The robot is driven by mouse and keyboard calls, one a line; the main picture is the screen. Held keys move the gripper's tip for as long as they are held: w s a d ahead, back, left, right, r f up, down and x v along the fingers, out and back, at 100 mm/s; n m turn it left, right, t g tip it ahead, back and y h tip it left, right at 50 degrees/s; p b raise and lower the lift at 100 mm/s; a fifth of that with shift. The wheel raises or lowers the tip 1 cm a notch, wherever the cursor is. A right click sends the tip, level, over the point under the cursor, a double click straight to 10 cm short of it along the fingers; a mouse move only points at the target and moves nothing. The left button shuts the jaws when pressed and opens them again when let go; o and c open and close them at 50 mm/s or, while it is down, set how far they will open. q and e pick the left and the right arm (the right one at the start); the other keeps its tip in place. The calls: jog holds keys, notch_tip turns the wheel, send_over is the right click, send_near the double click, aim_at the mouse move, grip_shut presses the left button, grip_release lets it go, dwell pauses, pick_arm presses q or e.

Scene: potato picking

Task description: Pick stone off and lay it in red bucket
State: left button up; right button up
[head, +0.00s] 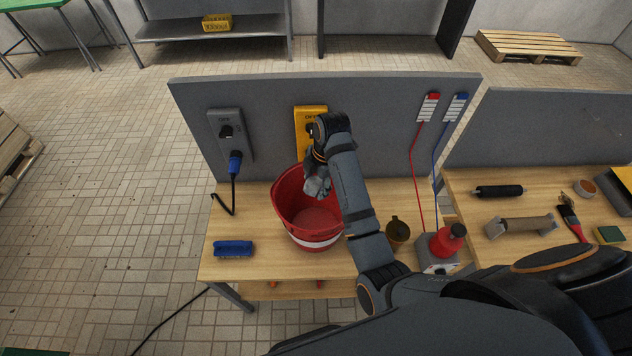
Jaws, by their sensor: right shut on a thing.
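The red bucket (291,222) stands upright on the wooden workbench, with a white band low on its side. My right arm reaches over it from the right. My right gripper (317,180) is above the bucket's opening, near its back right rim. It is shut on the stone (318,188), a small grey lump at the fingertips, partly hidden and hard to tell from the grey fingers. The bucket floor that I can see looks bare. My left gripper is not in view.
A grey panel (270,135) with a yellow switch box (305,118) rises behind the bucket. A blue brush (233,248) lies left of it. A brown cup (397,230) and a red-topped device (447,240) stand to the right.

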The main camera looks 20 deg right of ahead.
jog(key=shift+f, duration=0.35)
jog(key=shift+f+b, duration=0.3)
jog(key=shift+f, duration=0.6)
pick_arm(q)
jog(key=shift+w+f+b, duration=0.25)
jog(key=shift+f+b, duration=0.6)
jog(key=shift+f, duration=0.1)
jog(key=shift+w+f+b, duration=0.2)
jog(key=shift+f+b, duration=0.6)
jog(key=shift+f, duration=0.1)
pick_arm(e)
notch_tip(320, 180, down, 10)
jog(key=shift+f, duration=0.25)
jog(key=o, duration=1.4)
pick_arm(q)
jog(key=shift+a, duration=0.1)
pick_arm(e)
jog(key=r, duration=0.4)
jog(key=s+d+r, duration=0.1)
jog(key=r, duration=0.7)
jog(key=shift+s+d, duration=0.2)
jog(key=shift+d, duration=0.1)
